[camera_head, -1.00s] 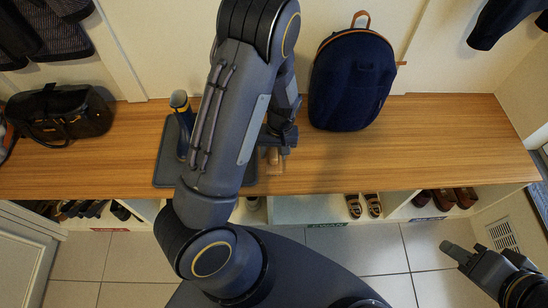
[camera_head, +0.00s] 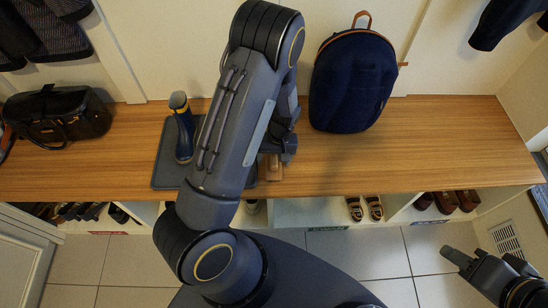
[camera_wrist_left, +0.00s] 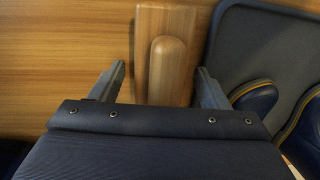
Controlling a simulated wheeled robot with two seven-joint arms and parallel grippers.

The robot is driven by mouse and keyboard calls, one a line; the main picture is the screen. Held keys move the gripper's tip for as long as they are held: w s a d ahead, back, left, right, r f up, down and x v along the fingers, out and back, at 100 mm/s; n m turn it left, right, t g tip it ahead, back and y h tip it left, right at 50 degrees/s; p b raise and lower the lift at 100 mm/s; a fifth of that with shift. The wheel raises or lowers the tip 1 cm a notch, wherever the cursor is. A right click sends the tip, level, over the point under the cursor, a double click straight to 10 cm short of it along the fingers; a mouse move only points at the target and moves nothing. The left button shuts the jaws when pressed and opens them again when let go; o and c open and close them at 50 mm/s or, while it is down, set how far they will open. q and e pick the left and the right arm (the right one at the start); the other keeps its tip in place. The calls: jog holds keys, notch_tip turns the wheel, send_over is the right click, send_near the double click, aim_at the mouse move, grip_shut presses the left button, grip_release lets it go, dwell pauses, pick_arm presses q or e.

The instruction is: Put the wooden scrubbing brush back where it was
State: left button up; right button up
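The wooden scrubbing brush (camera_head: 270,169) lies on the wooden bench top, beside the right edge of the dark tray, partly hidden by my left arm. In the left wrist view the brush (camera_wrist_left: 172,65) shows as a pale wooden block with a rounded raised part. My left gripper (camera_head: 284,148) is over the bench at the brush. In the left wrist view its two fingers (camera_wrist_left: 161,72) are apart, one on each side of the brush, with gaps showing. My right gripper (camera_head: 455,256) is low at the right, away from the bench; its opening is unclear.
The dark tray (camera_head: 167,170) holds blue boots (camera_head: 183,130), partly behind my left arm. A navy backpack (camera_head: 352,82) stands right of my left gripper, and a black bag (camera_head: 60,115) at far left. Shoes fill cubbies below. The bench's right part is clear.

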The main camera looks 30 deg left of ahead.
pick_arm(q)
jog(key=shift+r, duration=0.3)
jog(key=s+d+r+m+t+h+p, duration=0.1)
jog(key=s+r+t+h+p, duration=0.15)
jog(key=r, duration=1.05)
jog(key=s+d+r+t+h+p, duration=0.1)
jog(key=s+r+h, duration=0.15)
jog(key=r, duration=0.95)
jog(key=s+d+r+m+t, duration=0.1)
jog(key=s+r+m+t, duration=0.1)
jog(key=s, duration=0.4)
jog(key=s+d+r+m+t, duration=0.1)
jog(key=s+r, duration=0.3)
jog(key=s, duration=0.2)
jog(key=shift+s+r+m+t, duration=0.15)
jog(key=shift+r+m+t, duration=0.2)
jog(key=shift+m, duration=0.05)
jog(key=shift+d, duration=0.1)
